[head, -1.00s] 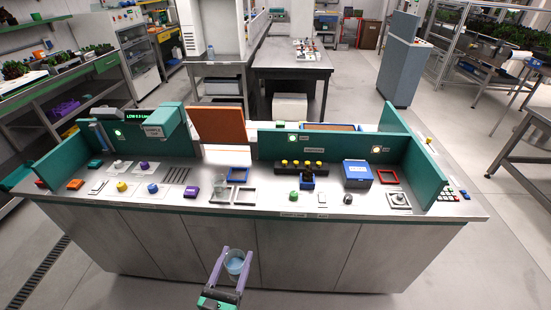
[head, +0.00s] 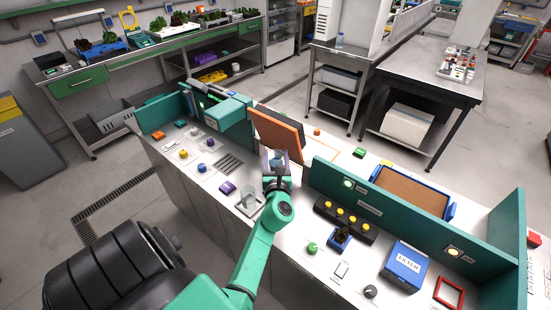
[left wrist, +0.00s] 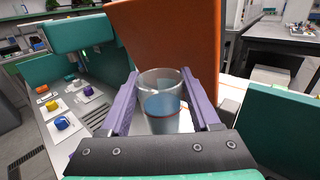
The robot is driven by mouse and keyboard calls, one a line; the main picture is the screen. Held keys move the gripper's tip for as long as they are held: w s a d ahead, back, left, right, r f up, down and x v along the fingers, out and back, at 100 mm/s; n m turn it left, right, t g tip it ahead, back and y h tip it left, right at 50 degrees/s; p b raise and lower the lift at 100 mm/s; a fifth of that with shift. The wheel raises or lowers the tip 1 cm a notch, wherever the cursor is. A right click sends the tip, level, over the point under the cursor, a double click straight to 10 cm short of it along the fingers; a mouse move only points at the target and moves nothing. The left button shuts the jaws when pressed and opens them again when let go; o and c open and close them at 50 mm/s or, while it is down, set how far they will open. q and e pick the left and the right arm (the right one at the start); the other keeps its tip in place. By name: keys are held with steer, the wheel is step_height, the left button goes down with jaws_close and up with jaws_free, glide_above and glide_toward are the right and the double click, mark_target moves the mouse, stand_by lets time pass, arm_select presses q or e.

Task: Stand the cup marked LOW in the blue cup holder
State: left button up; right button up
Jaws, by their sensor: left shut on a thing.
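My left gripper (head: 276,160) is shut on a clear cup (left wrist: 160,88) with blue liquid in it. In the left wrist view the cup is upright between the two purple fingers, with a thin red line near the liquid's surface. No LOW mark can be read on it. In the head view the held cup is over the bench, in front of the orange panel (head: 275,132). A second clear cup (head: 249,194) stands on the bench, left of my forearm. The blue cup holder cannot be made out now; my arm may hide it. My right gripper is not in view.
The bench (head: 220,168) has a teal back wall (head: 400,222). The orange panel stands close beyond the gripper.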

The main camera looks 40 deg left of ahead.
arm_select(q)
steer(key=f+b, duration=0.3)
steer(key=shift+w+f, duration=0.25)
steer(key=shift+w, duration=0.15)
steer(key=f+b, duration=0.2)
steer(key=s+d+f+b, duration=0.1)
steer(key=shift+b, duration=0.4)
step_height(320, 180, down, 3)
steer(key=b, duration=0.2)
steer(key=shift+w+a+f+b, duration=0.1)
steer(key=shift+a+b, duration=0.05)
steer(key=shift+b, duration=0.2)
steer(key=shift+w+a+f, duration=0.1)
steer(key=shift+a+f, duration=0.05)
steer(key=shift+f, duration=0.15)
steer(key=shift+w+r, duration=0.1)
steer(key=shift+r, duration=0.2)
steer(key=shift+s+f, duration=0.2)
steer(key=shift+w+f+b, duration=0.1)
steer(key=shift+f+b, duration=0.35)
steer(key=shift+b, duration=0.05)
steer(key=o, duration=1.3)
steer(key=shift+r, duration=0.1)
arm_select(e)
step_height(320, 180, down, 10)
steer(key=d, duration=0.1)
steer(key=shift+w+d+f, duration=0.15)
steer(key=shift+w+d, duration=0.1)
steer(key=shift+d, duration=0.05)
